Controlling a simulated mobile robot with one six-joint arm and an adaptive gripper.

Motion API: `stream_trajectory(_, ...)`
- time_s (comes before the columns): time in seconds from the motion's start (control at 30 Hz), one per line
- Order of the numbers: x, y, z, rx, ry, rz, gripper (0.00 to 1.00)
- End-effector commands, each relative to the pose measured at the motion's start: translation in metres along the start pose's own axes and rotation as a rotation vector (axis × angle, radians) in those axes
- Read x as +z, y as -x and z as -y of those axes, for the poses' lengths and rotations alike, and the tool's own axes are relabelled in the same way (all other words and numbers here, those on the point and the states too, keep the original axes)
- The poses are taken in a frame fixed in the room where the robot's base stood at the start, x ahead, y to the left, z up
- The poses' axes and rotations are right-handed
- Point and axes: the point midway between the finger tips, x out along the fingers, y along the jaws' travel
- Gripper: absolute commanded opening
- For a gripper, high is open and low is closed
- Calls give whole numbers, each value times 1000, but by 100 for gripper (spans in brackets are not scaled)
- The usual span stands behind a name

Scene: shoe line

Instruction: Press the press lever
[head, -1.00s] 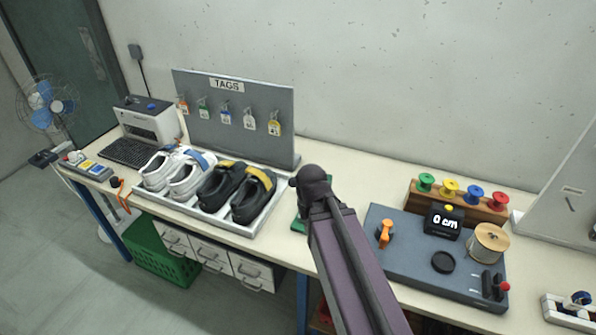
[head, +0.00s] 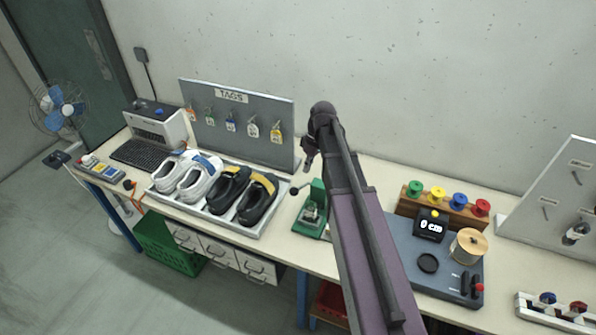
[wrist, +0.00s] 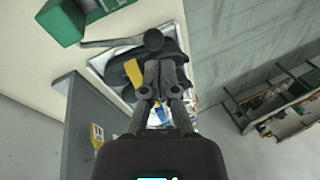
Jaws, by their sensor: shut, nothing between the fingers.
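The green press (head: 312,215) stands on the bench right of the shoe tray. Its lever (head: 303,187) points left and ends in a black ball knob (head: 294,191). My gripper (head: 309,161) points down above and behind the knob, partly hidden by my arm. In the wrist view the green press body (wrist: 62,20) is at top left. The lever (wrist: 110,42) runs right to its black knob (wrist: 153,40), just ahead of my shut fingertips (wrist: 160,64). The fingers look empty. I cannot tell whether they touch the knob; a gap shows in the head view.
The shoe tray (head: 172,202) holds white and black shoes. The tag board (head: 285,120) stands behind it, and its edge also shows in the wrist view (wrist: 82,120). Right of my arm are a blue-grey station (head: 400,238) and a spool rack (head: 445,208).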

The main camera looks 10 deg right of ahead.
Motion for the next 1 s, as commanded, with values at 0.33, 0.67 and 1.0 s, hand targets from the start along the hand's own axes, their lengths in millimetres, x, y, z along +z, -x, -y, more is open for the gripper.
stream_trajectory(0.33, -22, 54, -24, -78, 198, -37, 0)
stream_trajectory(0.67, -21, 55, -25, -83, 212, -40, 0)
stream_trajectory(1.0, -21, 49, -25, -83, 210, -39, 0)
